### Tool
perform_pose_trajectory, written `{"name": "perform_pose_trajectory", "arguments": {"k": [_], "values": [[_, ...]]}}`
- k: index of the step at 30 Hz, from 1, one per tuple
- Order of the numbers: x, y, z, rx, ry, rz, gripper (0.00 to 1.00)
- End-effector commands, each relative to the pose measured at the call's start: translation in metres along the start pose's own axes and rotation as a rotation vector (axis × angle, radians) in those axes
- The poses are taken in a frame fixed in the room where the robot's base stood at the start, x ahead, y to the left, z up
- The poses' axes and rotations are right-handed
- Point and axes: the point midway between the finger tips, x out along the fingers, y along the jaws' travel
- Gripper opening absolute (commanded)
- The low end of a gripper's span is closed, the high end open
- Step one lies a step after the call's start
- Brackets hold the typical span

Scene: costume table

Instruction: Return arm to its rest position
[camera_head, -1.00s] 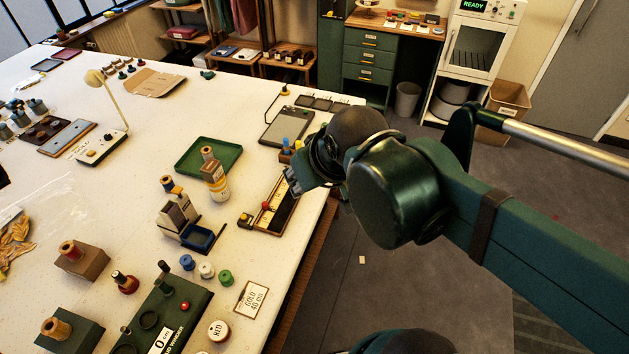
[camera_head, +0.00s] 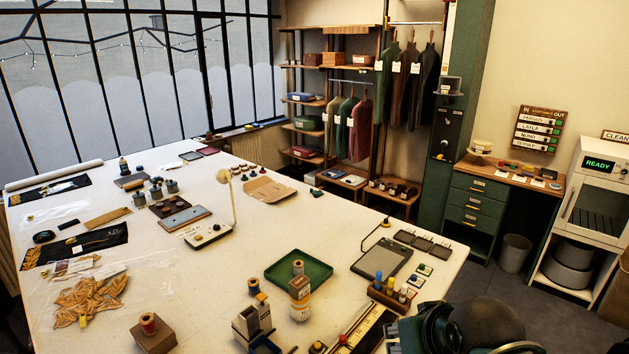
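My arm (camera_head: 485,325) shows only in part, as a dark green joint with a black rounded cap at the bottom right of the head view. It is beside the right edge of the white table (camera_head: 215,290). My gripper cannot be made out; the arm's end is cut off by the bottom of the picture or hidden behind the joint. Nothing held can be seen.
Near my arm are a ruler board (camera_head: 362,330), a rack of small bottles (camera_head: 392,292), a green tray (camera_head: 318,268) and a glue bottle (camera_head: 299,297). A lamp (camera_head: 228,190) stands mid-table. Grey floor (camera_head: 470,283) lies open to the right.

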Motion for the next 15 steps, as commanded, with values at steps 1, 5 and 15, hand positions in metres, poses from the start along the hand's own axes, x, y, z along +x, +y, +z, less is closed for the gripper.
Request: {"name": "perform_pose_trajectory", "arguments": {"k": [1, 5, 15], "values": [[0.011, 0.000, 0.008, 0.000, 0.000, 0.000, 0.29], [0.027, 0.000, 0.019, 0.000, 0.000, 0.000, 0.29], [0.060, 0.000, 0.043, 0.000, 0.000, 0.000, 0.29]]}}
